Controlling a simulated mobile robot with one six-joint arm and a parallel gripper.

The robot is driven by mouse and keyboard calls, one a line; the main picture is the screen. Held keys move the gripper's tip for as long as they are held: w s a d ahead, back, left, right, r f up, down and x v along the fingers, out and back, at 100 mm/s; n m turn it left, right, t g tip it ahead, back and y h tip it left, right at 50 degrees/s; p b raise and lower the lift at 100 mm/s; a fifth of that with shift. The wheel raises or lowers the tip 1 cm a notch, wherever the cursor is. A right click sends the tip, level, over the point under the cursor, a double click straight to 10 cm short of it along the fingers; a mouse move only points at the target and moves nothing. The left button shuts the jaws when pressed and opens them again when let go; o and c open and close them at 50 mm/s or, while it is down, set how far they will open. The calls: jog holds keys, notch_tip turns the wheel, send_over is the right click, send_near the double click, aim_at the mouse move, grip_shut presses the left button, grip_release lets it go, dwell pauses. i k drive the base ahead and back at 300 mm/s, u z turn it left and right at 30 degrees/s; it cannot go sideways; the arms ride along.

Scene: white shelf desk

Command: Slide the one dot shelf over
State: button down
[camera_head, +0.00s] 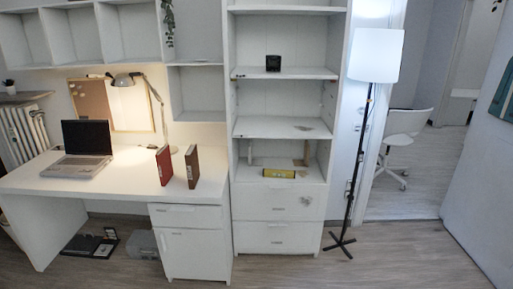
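A tall white shelf unit (234,100) stands in the middle, with open compartments above and drawers below. A black cube-like object (273,63) sits on its upper shelf board (300,73). A lower shelf board (265,128) has a small brownish item near its right end. The lowest open compartment holds a yellow and dark box (278,173) lying flat. I cannot make out a one-dot mark on any shelf at this size. My gripper is not in view.
The white desk (118,185) at left bears a laptop (85,148), a lamp (124,80), a red book (164,165) and a brown book (192,167). A floor lamp (376,55) stands close to the unit's right side. The wooden floor (415,262) at front right is clear.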

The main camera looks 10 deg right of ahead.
aim_at(246, 127)
jog(key=u, duration=0.2)
jog(key=k, duration=0.75)
jog(key=u, duration=0.75)
jog(key=i, duration=1.75)
jog(key=z, duration=0.2)
